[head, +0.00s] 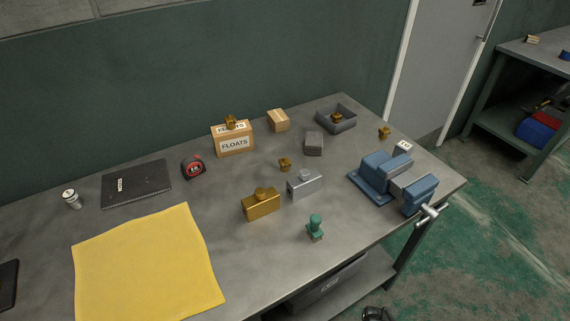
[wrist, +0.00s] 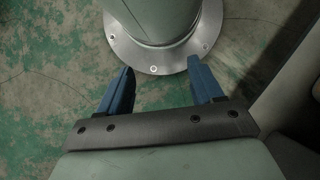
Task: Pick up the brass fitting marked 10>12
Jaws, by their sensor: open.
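Several small brass fittings show in the head view, and no 10>12 mark is readable on any. One brass fitting (head: 285,165) stands on the table near the middle. Another brass fitting (head: 230,121) is on top of the FLOATS box (head: 234,142). A third brass fitting (head: 337,117) sits in the grey tray (head: 322,122), and another (head: 384,132) stands right of the tray. My gripper (wrist: 160,66) shows only in the wrist view. Its blue fingers are apart and empty, over the green-stained floor beside my base, away from every fitting.
A gold block (head: 261,206), a silver block (head: 306,187) and a green stamp-like piece (head: 315,229) stand near the middle fitting. A blue vise (head: 377,176) is at the right edge. A yellow cloth (head: 148,265) and a dark notebook (head: 136,184) lie left.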

